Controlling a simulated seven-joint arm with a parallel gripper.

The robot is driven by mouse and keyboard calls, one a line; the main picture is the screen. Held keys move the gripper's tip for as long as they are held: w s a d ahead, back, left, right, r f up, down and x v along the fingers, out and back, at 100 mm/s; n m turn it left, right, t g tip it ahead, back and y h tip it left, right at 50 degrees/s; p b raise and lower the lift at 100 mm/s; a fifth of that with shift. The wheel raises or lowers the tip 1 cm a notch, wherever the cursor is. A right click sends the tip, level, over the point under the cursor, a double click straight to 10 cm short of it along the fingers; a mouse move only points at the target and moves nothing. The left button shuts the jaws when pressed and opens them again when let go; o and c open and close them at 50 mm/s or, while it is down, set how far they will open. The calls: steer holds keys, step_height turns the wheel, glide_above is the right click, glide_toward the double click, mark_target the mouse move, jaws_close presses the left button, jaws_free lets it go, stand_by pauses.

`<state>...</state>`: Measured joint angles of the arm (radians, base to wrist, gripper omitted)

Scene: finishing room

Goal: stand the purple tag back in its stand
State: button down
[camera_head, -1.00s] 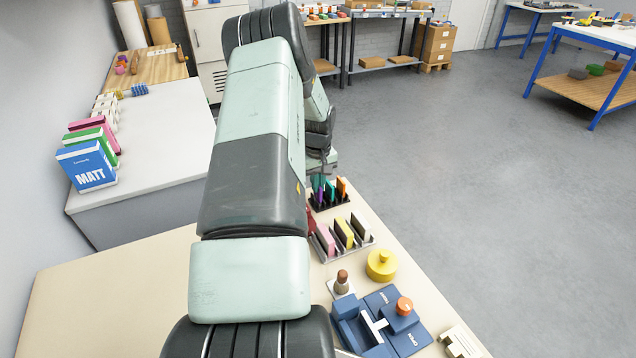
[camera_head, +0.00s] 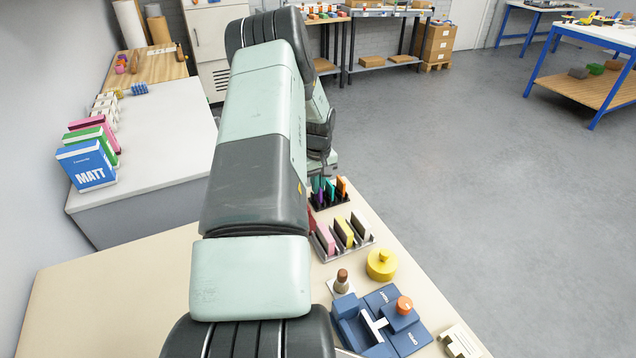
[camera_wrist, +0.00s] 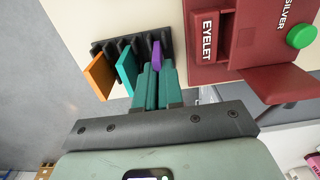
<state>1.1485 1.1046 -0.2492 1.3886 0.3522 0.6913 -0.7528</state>
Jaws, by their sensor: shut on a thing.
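The purple tag (camera_wrist: 156,55) is upright between the fingertips of my gripper (camera_wrist: 158,70), which is shut on it. In the wrist view the tag is at the right end of the black slotted stand (camera_wrist: 124,44). I cannot tell whether its lower edge is seated in a slot. A teal tag (camera_wrist: 126,72) and an orange tag (camera_wrist: 99,76) stand in the same stand, to the left of the purple one. In the head view the black stand (camera_head: 330,206) shows beyond my arm, with the purple tag (camera_head: 321,196) small and partly hidden.
A dark red block labelled EYELET (camera_wrist: 208,40) is close to the right of the stand. A rack with pink, yellow and white pieces (camera_head: 345,249) stands nearer me, with a yellow knobbed disc (camera_head: 382,266) and a blue fixture (camera_head: 380,330). The table edge is close on the right.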

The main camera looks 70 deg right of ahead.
steer(key=shift+f, duration=0.3)
steer(key=c, duration=1.5)
jaws_free()
steer(key=shift+c, duration=0.2)
steer(key=shift+r, duration=0.15)
step_height(320, 180, up, 11)
